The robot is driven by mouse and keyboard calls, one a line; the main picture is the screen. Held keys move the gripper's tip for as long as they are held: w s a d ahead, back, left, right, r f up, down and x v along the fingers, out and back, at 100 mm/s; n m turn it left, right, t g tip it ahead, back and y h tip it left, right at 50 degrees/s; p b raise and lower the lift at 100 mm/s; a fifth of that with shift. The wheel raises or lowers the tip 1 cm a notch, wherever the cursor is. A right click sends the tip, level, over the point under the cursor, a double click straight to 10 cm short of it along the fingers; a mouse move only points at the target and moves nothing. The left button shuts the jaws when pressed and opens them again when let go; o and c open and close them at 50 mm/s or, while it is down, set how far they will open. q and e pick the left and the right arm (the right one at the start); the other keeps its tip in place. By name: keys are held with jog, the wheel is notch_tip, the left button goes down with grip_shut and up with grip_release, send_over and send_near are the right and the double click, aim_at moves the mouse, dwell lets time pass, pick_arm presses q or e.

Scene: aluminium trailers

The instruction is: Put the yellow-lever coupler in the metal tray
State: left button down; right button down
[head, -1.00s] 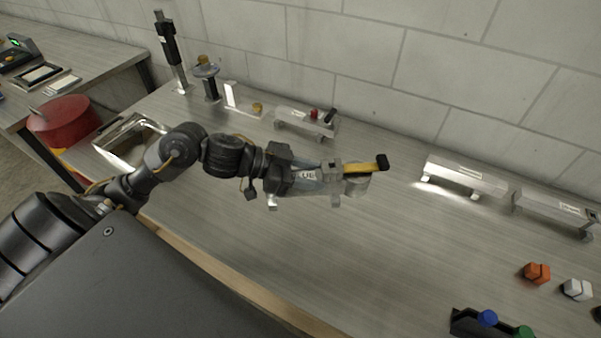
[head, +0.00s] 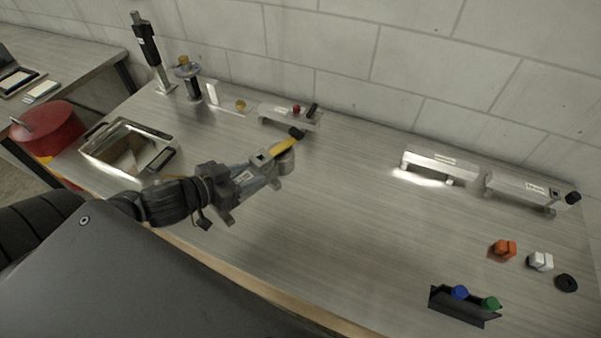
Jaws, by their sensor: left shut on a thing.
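The yellow-lever coupler (head: 284,158) is a grey metal piece with a yellow lever ending in a black tip. My left gripper (head: 262,175) is shut on it and holds it over the middle-left of the bench. The metal tray (head: 101,163) is a shiny open rectangular pan at the bench's left front, to the left of the gripper and apart from it. My right gripper is not in view.
Behind the coupler stands a metal bracket (head: 288,118) with red and black knobs. A jack (head: 152,52) and a round-topped stand (head: 189,80) are at the back left. More brackets (head: 440,167) line the wall. A black holder (head: 465,307) with blue and green caps sits front right.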

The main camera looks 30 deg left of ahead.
pick_arm(q)
jog(key=w+f+b, duration=0.1)
jog(key=w+b, duration=0.1)
jog(key=b, duration=0.1)
jog(key=w+f+b, duration=0.1)
jog(key=w+b, duration=0.1)
jog(key=b, duration=0.2)
jog(key=w+a+f+b, duration=0.1)
jog(key=w+b, duration=0.1)
jog(key=b, duration=0.1)
jog(key=shift+w+f+b, duration=0.25)
jog(key=shift+w+b, duration=0.05)
jog(key=shift+w, duration=0.1)
jog(key=w+a+f+b, duration=0.1)
jog(key=w+f+b, duration=0.1)
jog(key=w+f, duration=0.3)
jog(key=shift+w+f, duration=0.4)
jog(key=shift+w, duration=0.5)
jog(key=shift+w+f+b, duration=0.2)
jog(key=shift+f+b, duration=0.3)
jog(key=shift+f, duration=1.25)
jog(key=c, duration=1.3)
grip_release()
jog(key=shift+f, duration=0.25)
jog(key=o, duration=0.5)
jog(key=shift+c, duration=0.2)
jog(key=shift+r, duration=0.1)
